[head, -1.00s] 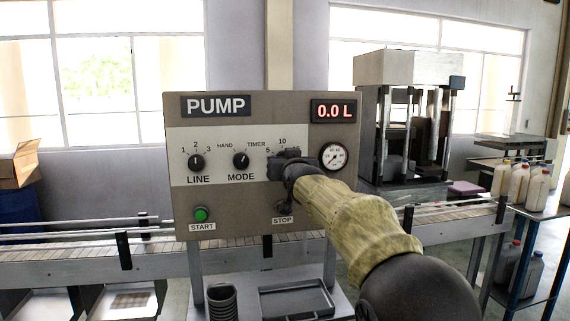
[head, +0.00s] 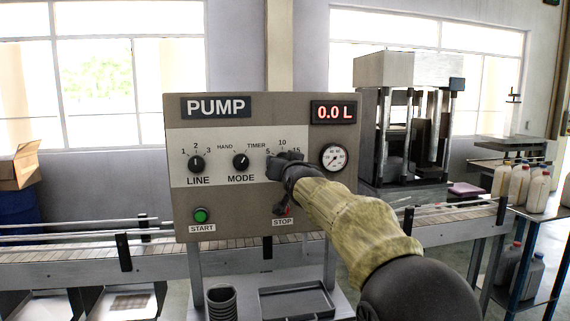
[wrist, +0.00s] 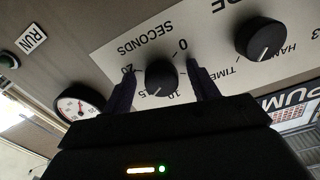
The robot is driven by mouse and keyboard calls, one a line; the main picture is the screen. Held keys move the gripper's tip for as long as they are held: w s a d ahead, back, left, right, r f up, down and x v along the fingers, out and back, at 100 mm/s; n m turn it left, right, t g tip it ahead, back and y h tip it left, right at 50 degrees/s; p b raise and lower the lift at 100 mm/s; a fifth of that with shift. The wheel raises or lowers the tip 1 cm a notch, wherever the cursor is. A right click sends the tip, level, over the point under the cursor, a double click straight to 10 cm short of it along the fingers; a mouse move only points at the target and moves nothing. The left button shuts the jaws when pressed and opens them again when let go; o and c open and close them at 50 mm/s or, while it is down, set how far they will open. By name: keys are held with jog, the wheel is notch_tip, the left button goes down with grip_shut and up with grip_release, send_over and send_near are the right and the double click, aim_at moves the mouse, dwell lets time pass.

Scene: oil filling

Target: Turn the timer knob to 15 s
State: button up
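The timer knob (wrist: 162,78) is a round black knob on the pump panel (head: 228,215), marked SECONDS in the wrist view. Its white pointer line points to the lower edge of the dial, around the 10 and 15 marks; I cannot tell exactly where. My gripper (wrist: 163,82) has one finger on each side of the knob, with a gap on both sides, so it is open around it. In the head view, my gripper (head: 288,157) covers the knob, while the 5, 10 and 15 labels show above it.
The MODE knob (head: 241,161) and LINE knob (head: 196,163) are left of my gripper, the gauge (head: 333,157) right. The green START button (head: 201,215) is below. The display (head: 333,111) reads 0.0 L. The conveyor (head: 70,247) runs behind the panel.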

jog(key=shift+r, duration=0.15)
jog(key=b+v, duration=0.1)
jog(key=v, duration=1.6)
jog(key=shift+s+b, duration=0.25)
jog(key=shift+b, duration=0.05)
jog(key=shift+d, duration=0.1)
jog(key=s+d+f+g+h+p, duration=0.25)
jog(key=d+f+g+p, duration=0.2)
jog(key=f, duration=0.55)
jog(key=s+d+f+g+h+p, duration=0.1)
jog(key=s+d+f+g+p, duration=0.3)
jog(key=f, duration=0.6)
jog(key=s+d+f+g+p, duration=0.1)
jog(key=s+d+f+g, duration=0.2)
jog(key=s, duration=0.4)
jog(key=s+d+f+g+h+p, duration=0.1)
jog(key=s+d+f+g+p, duration=0.1)
jog(key=s+f, duration=0.5)
jog(key=d+f+g, duration=0.1)
jog(key=d, duration=0.1)
jog(key=shift+s+d+m, duration=0.3)
jog(key=shift+s+d, duration=0.05)
jog(key=shift+s, duration=0.05)
